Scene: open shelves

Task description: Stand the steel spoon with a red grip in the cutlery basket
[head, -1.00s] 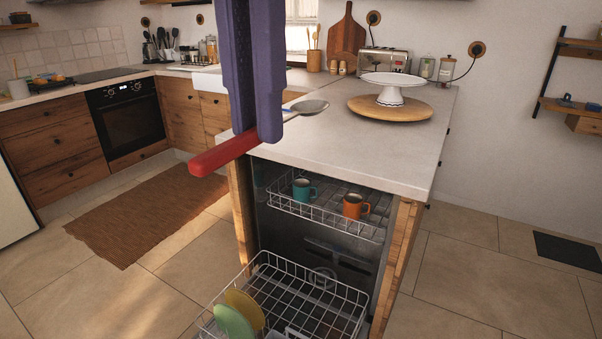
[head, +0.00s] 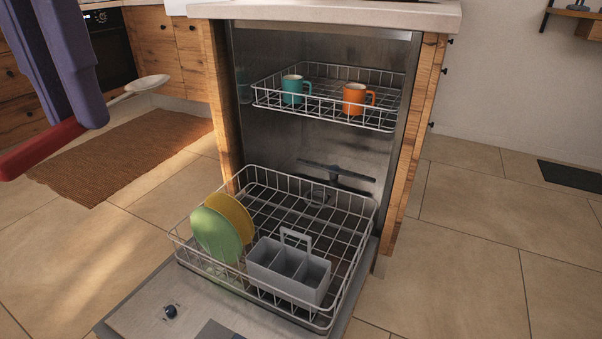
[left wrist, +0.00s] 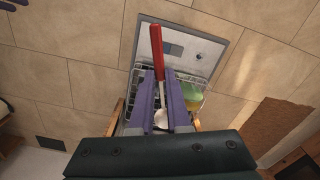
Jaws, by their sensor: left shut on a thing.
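The steel spoon with a red grip (head: 42,146) is held by my left gripper (head: 88,112) at the upper left of the head view. The gripper is shut on it, with the red grip sticking out to the lower left and the steel bowl to the right. In the left wrist view the red grip (left wrist: 173,42) points up the picture and the bowl (left wrist: 160,119) lies between the purple fingers (left wrist: 164,95). The grey cutlery basket (head: 288,270) has three compartments and a handle. It stands in the front of the lower dishwasher rack, and its compartments look empty.
The dishwasher door (head: 180,305) is open, with the lower rack (head: 350,240) pulled out. Green (head: 216,236) and yellow (head: 236,213) plates stand left of the basket. The upper rack (head: 330,110) holds teal (head: 292,90) and orange (head: 354,98) mugs.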

